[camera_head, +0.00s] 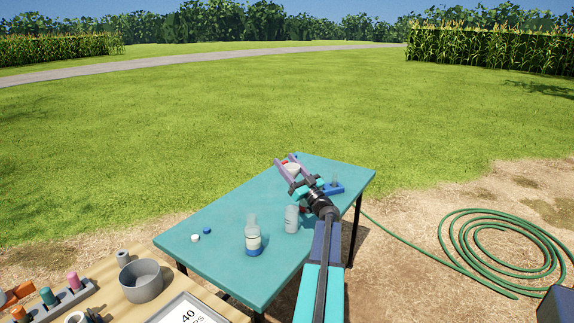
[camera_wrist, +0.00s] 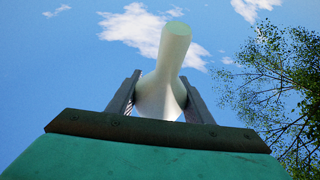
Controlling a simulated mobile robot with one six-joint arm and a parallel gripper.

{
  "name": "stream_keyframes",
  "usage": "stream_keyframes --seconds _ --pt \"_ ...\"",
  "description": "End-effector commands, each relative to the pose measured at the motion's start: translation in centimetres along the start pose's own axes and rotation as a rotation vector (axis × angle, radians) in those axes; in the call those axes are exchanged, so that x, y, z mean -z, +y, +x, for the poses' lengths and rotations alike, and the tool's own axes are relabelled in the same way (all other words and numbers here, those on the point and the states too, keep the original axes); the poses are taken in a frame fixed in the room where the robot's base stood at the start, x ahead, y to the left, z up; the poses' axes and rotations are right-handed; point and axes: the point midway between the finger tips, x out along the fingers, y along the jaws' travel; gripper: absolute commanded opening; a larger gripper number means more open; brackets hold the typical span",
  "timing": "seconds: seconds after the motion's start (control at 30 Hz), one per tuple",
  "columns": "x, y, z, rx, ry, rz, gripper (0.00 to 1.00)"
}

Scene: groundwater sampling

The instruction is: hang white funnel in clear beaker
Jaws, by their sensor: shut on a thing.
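My gripper (camera_head: 293,177) is above the far part of the teal table and is shut on the white funnel (camera_head: 292,169). In the wrist view the funnel (camera_wrist: 164,85) sits between the two dark fingers (camera_wrist: 160,98). Its wide part is between the fingers and its narrow stem points to the top of the picture, against the sky. A clear, greyish vessel (camera_head: 291,219) stands on the table, left of my arm.
A blue holder (camera_head: 333,189) with a small clear piece stands at the table's right edge. A white cap (camera_head: 195,238) and a blue cap (camera_head: 207,230) lie at the left. A wooden table (camera_head: 115,300) with a grey pot (camera_head: 141,281) adjoins in front. The table's middle left is clear.

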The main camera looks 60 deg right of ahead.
Motion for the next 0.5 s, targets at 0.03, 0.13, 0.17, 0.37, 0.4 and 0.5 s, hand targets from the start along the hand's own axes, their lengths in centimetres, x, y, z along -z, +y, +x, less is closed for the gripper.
stream_keyframes --seconds 0.03,0.13,0.17,0.37,0.4,0.5 --pt "0.0 0.0 -0.1 0.001 -0.001 -0.001 0.25" --pt "-0.3 0.0 -0.3 0.001 -0.001 0.000 0.25" --pt "-0.4 0.0 -0.3 0.001 -0.001 0.000 0.25" --pt "-1.4 0.0 -0.9 0.001 -0.001 0.000 0.25" --pt "-1.6 0.0 -1.0 0.001 -0.001 0.000 0.25" --pt "-2.2 0.0 -1.3 0.001 -0.001 0.000 0.25"
